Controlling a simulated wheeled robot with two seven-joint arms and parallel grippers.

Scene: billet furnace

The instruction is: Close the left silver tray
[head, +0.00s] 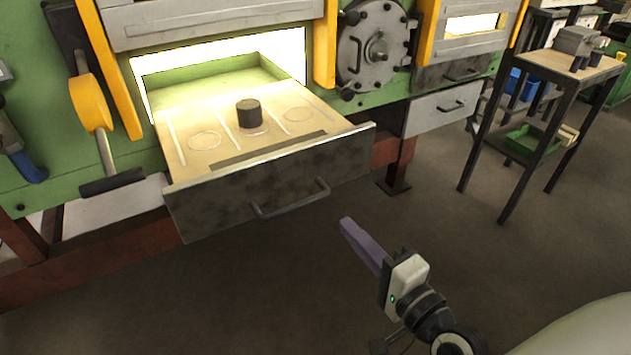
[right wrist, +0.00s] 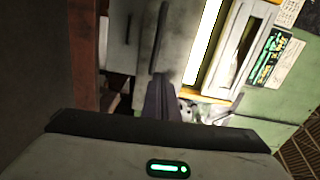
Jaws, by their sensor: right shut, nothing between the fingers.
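A metal-fronted tray (head: 270,186) is pulled well out of the left furnace opening in the head view. Its front is dark and mottled, with a bar handle (head: 290,198). A dark cylindrical billet (head: 249,113) stands upright on its pale floor. A pale silver panel (head: 115,207) shows below left of this tray; the tray hides the rest, so I cannot tell how far that panel is out. My right gripper (head: 346,223) is shut and empty, in front of the tray's right end and apart from it. Its fingers also show in the right wrist view (right wrist: 162,85). My left gripper is out of view.
A dark drawer (head: 480,69) and a silver drawer (head: 428,120) sit under the right furnace. A yellow-handled lever (head: 91,103) hangs at left. A small table (head: 545,63) stands at right. The floor before the tray is clear.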

